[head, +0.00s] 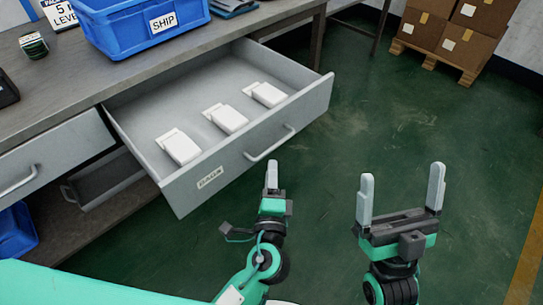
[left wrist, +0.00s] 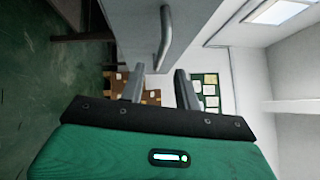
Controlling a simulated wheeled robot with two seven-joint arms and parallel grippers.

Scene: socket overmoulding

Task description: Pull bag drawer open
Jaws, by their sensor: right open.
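The bag drawer (head: 225,155) is pulled well out of the workbench. A label on its front appears to read BAGS. Three white bag packs (head: 227,119) lie in a row inside it. The drawer's bar handle (head: 270,143) is on the front panel and also shows in the left wrist view (left wrist: 165,38). My left gripper (head: 272,176) is just in front of the handle, seen edge-on. In the left wrist view its fingers (left wrist: 160,84) are apart, with the handle beyond the tips and nothing held. My right gripper (head: 402,188) is open and empty, over the floor to the right.
A blue SHIP bin (head: 140,22) and a tape-like roll (head: 34,45) sit on the workbench top (head: 60,75). Another closed drawer (head: 60,155) is at left. Cartons (head: 455,25) stand on a pallet at the back right. The green floor between is clear.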

